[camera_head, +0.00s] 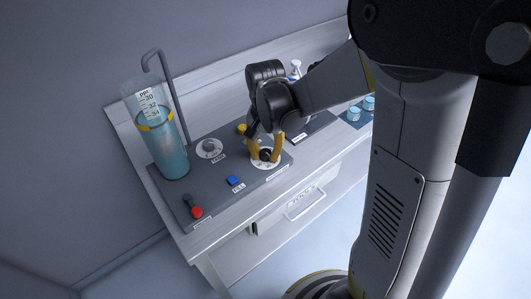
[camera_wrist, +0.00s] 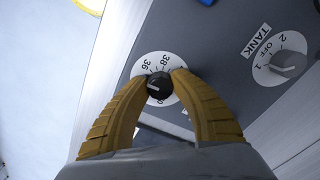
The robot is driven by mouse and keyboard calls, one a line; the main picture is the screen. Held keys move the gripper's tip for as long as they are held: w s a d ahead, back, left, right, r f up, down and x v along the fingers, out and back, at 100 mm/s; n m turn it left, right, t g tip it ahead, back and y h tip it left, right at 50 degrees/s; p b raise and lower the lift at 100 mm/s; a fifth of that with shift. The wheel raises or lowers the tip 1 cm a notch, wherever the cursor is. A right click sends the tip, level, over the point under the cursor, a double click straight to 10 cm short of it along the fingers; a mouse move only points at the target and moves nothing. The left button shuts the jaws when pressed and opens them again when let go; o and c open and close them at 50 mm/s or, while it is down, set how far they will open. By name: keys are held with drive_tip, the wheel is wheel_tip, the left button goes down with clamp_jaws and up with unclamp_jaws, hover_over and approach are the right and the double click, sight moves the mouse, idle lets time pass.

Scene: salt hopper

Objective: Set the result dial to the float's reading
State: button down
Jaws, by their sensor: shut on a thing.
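The result dial (camera_wrist: 176,92) is a white disc with a black knob (camera_wrist: 157,85); 36 and 38 are readable, and other marks are hidden by the fingers. A pale mark on the knob points left in the wrist view, slightly below the 36. My gripper (camera_wrist: 161,80) has its yellow fingers shut on the knob; it also shows in the head view (camera_head: 265,152). The float's white scale stem (camera_head: 149,102) stands in the clear cylinder (camera_head: 170,155) of blue water. It reads 30, 32, 34 downwards; 34 is just above the yellow ring (camera_head: 154,121). The exact reading is too small to tell.
The tank knob (camera_wrist: 288,65), marked OFF, 1 and 2, is beside the dial on the dark panel. A blue button (camera_head: 234,181) and a red-ended lever (camera_head: 195,211) are nearer the front edge. A bent pipe (camera_head: 168,90) rises behind the cylinder. Jars (camera_head: 368,103) stand farther right.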

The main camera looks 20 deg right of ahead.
sight(266, 153)
drive_tip(key=shift+m, duration=0.5)
drive_tip(key=c, duration=1.1)
unclamp_jaws()
drive_tip(key=shift+o, duration=0.2)
drive_tip(key=shift+r, duration=0.1)
wheel_tip(266, 153, up, 12)
drive_tip(key=shift+s, duration=0.1)
drive_tip(key=s+r+n+t, duration=0.1)
drive_tip(key=s+n+t, duration=0.6)
drive_tip(key=s, duration=0.5)
drive_tip(key=shift+s+r+n, duration=0.15)
drive_tip(key=shift+r+n, duration=0.15)
drive_tip(key=shift+r, duration=0.05)
